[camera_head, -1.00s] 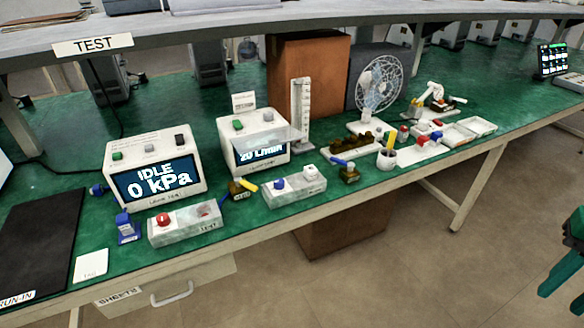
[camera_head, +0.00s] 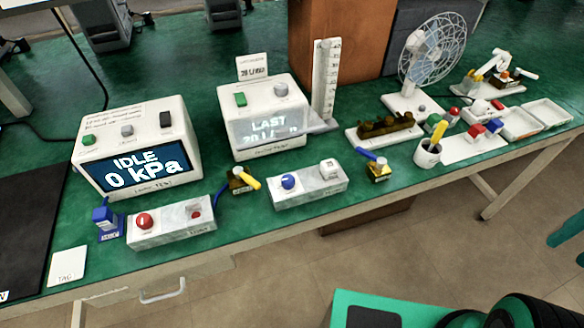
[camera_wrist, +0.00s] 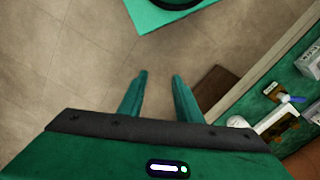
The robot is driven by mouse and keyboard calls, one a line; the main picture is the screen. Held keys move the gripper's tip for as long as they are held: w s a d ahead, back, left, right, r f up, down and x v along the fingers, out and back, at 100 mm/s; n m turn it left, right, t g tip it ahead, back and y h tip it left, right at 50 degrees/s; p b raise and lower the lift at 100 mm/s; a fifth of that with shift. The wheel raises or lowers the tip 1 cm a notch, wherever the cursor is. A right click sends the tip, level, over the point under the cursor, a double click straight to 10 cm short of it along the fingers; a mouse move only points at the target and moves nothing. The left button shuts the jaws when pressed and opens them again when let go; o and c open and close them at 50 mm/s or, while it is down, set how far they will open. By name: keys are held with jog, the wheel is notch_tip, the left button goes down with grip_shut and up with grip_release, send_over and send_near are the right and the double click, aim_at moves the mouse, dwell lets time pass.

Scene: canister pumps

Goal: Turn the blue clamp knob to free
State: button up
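The blue clamp knob (camera_head: 289,181) is a small round knob with a pale mark. It sits on the left part of a grey block (camera_head: 318,191) near the front edge of the green bench, with a white knob (camera_head: 328,167) on the same block. My gripper (camera_wrist: 160,75) shows in the wrist view with its two fingers apart and nothing between them. It is over the tiled floor, away from the bench and the knob.
Left of the block are a brass valve with a yellow handle (camera_head: 240,181) and a red-knob block (camera_head: 172,222). Right is a brass valve with a blue handle (camera_head: 377,168). Two display boxes (camera_head: 140,125) (camera_head: 262,88) stand behind.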

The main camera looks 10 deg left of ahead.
jog(key=o, duration=0.3)
jog(key=w+a+r+n+t+h, duration=0.1)
jog(key=w+a+n, duration=0.2)
jog(key=w+a, duration=0.65)
jog(key=n+t+y, duration=0.2)
jog(key=n+t, duration=0.1)
jog(key=n, duration=0.4)
send_near(289, 178)
jog(key=x, duration=0.8)
jog(key=shift+a+f, duration=0.1)
jog(key=shift+f, duration=0.1)
jog(key=shift+c, duration=0.5)
jog(key=c, duration=0.9)
